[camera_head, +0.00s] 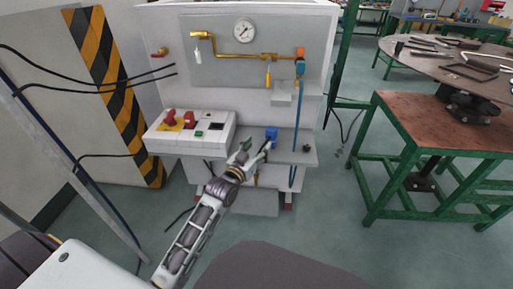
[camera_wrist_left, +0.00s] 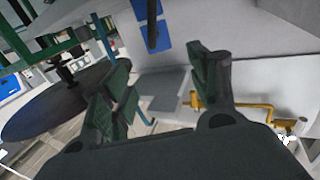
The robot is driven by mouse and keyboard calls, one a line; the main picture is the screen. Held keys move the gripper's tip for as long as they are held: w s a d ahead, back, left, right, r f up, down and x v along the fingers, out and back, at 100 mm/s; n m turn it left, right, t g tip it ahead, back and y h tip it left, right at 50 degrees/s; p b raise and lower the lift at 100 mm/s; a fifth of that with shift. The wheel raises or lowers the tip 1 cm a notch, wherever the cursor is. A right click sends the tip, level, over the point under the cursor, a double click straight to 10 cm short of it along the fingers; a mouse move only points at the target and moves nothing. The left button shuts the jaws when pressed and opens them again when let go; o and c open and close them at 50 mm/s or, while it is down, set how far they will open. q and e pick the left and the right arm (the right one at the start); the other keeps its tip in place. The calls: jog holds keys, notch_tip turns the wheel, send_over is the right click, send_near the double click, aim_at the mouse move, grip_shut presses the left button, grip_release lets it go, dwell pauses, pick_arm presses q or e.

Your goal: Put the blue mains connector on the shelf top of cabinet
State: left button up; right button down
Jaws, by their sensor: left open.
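The blue mains connector (camera_head: 271,132) is on the grey ledge (camera_head: 300,157) at the front of the white cabinet (camera_head: 243,10). Blue and black parts that look like the connector (camera_wrist_left: 157,38) show at the top of the left wrist view, beyond the fingertips. My left gripper (camera_head: 255,150) is open, just in front of and slightly left of the connector. In the left wrist view my left gripper (camera_wrist_left: 165,80) has its two fingers wide apart, with nothing between them. A small grey shelf (camera_head: 282,98) sits higher on the cabinet front. My right gripper is not in view.
A white control box (camera_head: 188,135) with red switches is left of my gripper. Gold pipework (camera_head: 235,54), a gauge (camera_head: 244,30) and a blue hose (camera_head: 298,115) are on the cabinet front. A green-framed table (camera_head: 430,115) stands to the right, with bare floor between.

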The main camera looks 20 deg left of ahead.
pick_arm(q)
jog(key=shift+s, duration=0.2)
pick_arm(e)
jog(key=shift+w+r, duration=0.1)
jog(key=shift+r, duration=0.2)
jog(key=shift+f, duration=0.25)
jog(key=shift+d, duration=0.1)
pick_arm(q)
jog(key=s+d+f+g+h, duration=0.1)
jog(key=s+d+f+g, duration=0.25)
jog(key=s+f, duration=0.4)
jog(key=s+d+f+g, duration=0.2)
jog(key=s+f+g, duration=0.2)
jog(key=s+f, duration=0.3)
jog(key=s+d+f+g, duration=0.1)
jog(key=s+f+g, duration=0.1)
jog(key=s+f, duration=0.2)
jog(key=s+d+f+m+g, duration=0.1)
jog(key=s+d+f+g, duration=0.1)
jog(key=s, duration=0.8)
notch_tip(320, 180, down, 3)
jog(key=shift+s+d+r+g, duration=0.15)
jog(key=shift+s+d+g, duration=0.15)
jog(key=shift+g, duration=0.55)
